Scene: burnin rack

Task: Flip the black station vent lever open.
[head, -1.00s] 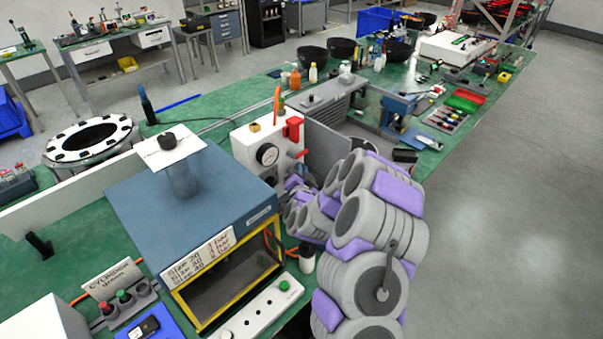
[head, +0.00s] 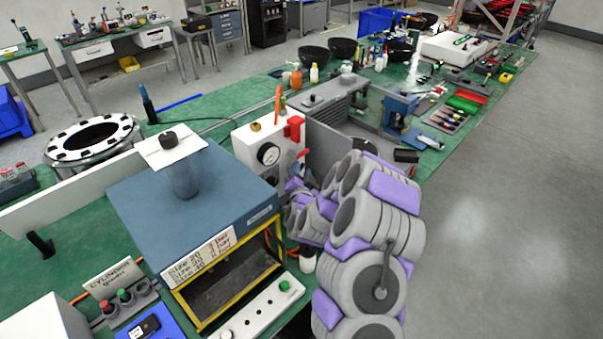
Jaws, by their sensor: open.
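A white station box (head: 243,145) with a round pressure gauge (head: 268,154) stands on the bench behind the blue-topped chamber. A red handle (head: 294,127) is on its upper right corner. A small red part (head: 302,154) shows below that handle, beside my gripper; I cannot tell its exact position. I cannot make out a lever clearly marked as the black station's. My gripper (head: 300,170) is open at the box's right side, partly hidden by my grey and purple arm. Contact with the red part cannot be told.
The blue chamber (head: 125,190) with its yellow-framed opening stands close left of my arm. A grey panel (head: 328,145) and grey machine (head: 325,98) stand behind it. A pale wisp (head: 413,68) shows near the black bowls (head: 343,49). The floor at right is clear.

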